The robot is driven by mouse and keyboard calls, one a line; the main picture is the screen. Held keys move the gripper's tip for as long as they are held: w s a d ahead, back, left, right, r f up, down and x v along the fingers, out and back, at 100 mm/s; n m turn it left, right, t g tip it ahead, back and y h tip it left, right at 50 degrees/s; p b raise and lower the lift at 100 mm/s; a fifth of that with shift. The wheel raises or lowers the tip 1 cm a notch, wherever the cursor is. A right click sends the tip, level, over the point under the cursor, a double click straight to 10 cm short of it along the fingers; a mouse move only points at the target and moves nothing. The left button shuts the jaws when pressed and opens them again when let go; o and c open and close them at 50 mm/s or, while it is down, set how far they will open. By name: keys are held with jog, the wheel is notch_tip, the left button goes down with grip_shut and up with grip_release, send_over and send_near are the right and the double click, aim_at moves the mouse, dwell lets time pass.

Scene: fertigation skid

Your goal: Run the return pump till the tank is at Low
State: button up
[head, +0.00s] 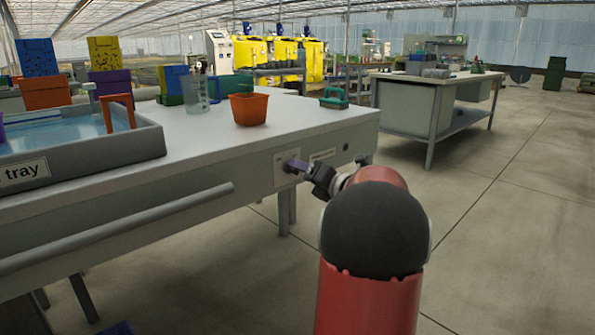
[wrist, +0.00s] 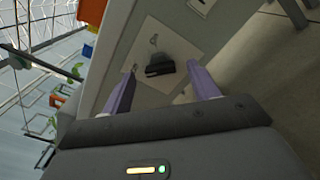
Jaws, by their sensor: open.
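In the wrist view a dark switch or knob (wrist: 159,70) stands on a pale plate (wrist: 180,47) on the bench's front face. My gripper (wrist: 162,70) is open, with one purple finger on each side of the switch; I cannot tell whether they touch it. In the head view my gripper (head: 291,165) reaches the same plate and hides the switch. A grey tray (head: 135,147) labelled "tray" holds bluish water at the left. A clear vessel (head: 194,93) stands on the bench behind it. No Low mark is readable, and which vessel is the tank is unclear.
An orange pot (head: 248,108) and a green carrier (head: 334,98) sit on the bench top (head: 205,140). A grey rail (head: 120,228) runs along the bench front. Another workbench (head: 425,100) stands behind. The floor to the right is clear.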

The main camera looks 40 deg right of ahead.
aim_at(296, 171)
jog(key=shift+w+a, duration=0.1)
jog(key=shift+w, duration=1.35)
jog(key=c, duration=1)
jog(key=shift+f+m+p, duration=0.2)
jog(key=shift+m+p, duration=2)
jog(key=shift+m, duration=2.3)
jog(key=shift+f+m+p, duration=0.15)
jog(key=shift+m+p, duration=2)
jog(key=shift+m, duration=2.35)
